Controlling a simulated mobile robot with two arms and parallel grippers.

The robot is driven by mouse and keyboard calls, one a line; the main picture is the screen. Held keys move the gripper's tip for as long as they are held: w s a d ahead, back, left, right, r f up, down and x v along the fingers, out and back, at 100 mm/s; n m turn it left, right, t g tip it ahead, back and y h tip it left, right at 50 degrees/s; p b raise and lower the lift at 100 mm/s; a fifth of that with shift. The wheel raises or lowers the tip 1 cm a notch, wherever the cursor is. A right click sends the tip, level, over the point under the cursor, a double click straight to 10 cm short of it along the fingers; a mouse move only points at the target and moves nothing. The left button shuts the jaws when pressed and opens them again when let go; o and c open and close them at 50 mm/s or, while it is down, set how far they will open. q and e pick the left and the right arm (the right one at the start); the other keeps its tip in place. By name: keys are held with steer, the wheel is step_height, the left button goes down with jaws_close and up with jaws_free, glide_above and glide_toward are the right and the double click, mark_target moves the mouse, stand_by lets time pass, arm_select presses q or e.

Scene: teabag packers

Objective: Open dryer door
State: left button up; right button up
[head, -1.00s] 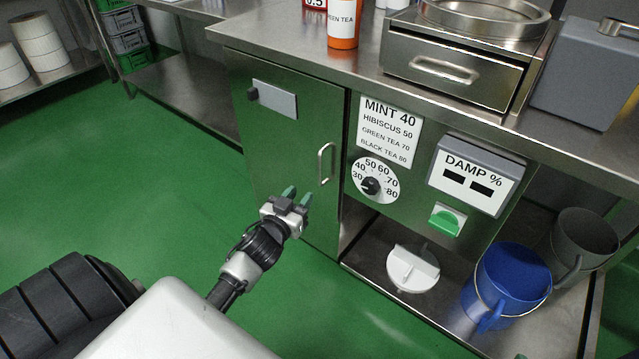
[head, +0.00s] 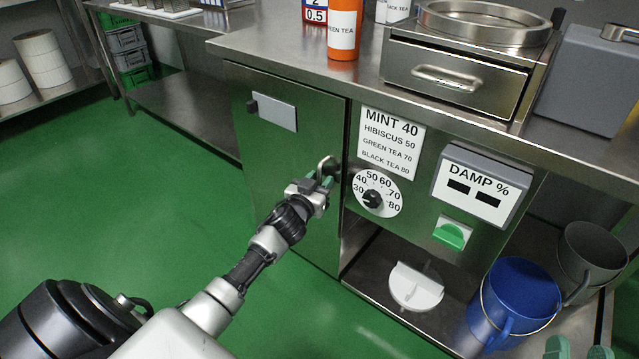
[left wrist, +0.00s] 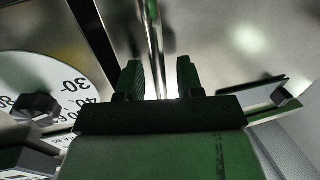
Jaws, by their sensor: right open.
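The dryer door (head: 275,165) is the steel door at the left of the steel bench, and it is closed. Its upright bar handle (head: 326,163) is at the door's right side, partly hidden by my left gripper (head: 322,180). In the left wrist view, the handle (left wrist: 154,45) runs between the two spread fingers of my left gripper (left wrist: 159,75). The gripper is open around the bar, with gaps beside it. Only the green fingertips of my right gripper (head: 581,349) show at the bottom right of the head view; they are apart and empty.
The temperature dial (head: 377,193) and tea list (head: 391,145) are just right of the handle. A small latch plate (head: 277,112) is at the door's upper left. A blue bucket (head: 520,292) stands on the lower shelf. The green floor before the door is clear.

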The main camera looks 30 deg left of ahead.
arm_select(q)
jaws_close()
steer(key=shift+s, duration=0.1)
